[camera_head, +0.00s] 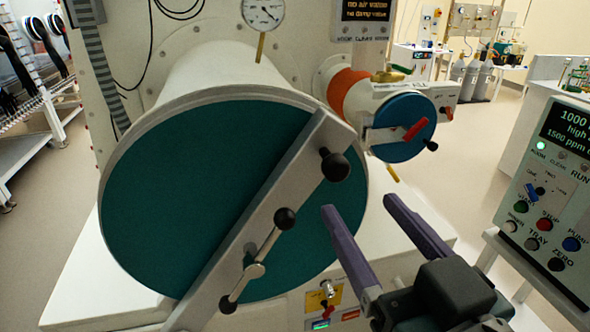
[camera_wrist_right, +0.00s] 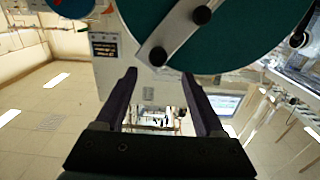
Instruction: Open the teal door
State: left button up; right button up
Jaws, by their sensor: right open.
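The teal door (camera_head: 170,185) is a large round disc that covers the end of a wide white cylinder. A light grey bar (camera_head: 225,268) runs diagonally across it, with a black knob (camera_head: 335,166) near its upper end. A metal handle with black ball ends (camera_head: 255,270) sits at the middle of the bar. My right gripper (camera_head: 357,203) is open and empty, to the right of the handle and below the knob. In the right wrist view the teal door (camera_wrist_right: 245,30) and its bar are above the open fingers (camera_wrist_right: 160,75). My left gripper is not in view.
A smaller blue round door (camera_head: 402,145) with a red handle is at upper right. A gauge (camera_head: 263,12) is above the cylinder. A control panel (camera_head: 550,190) with buttons stands at the right. A small switch panel (camera_head: 335,300) is below the door.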

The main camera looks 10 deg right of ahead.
aim_at(340, 171)
jog(key=w+p, duration=0.1)
jog(key=w, duration=0.9)
jog(key=shift+r, duration=0.15)
grip_shut()
dwell(1.1)
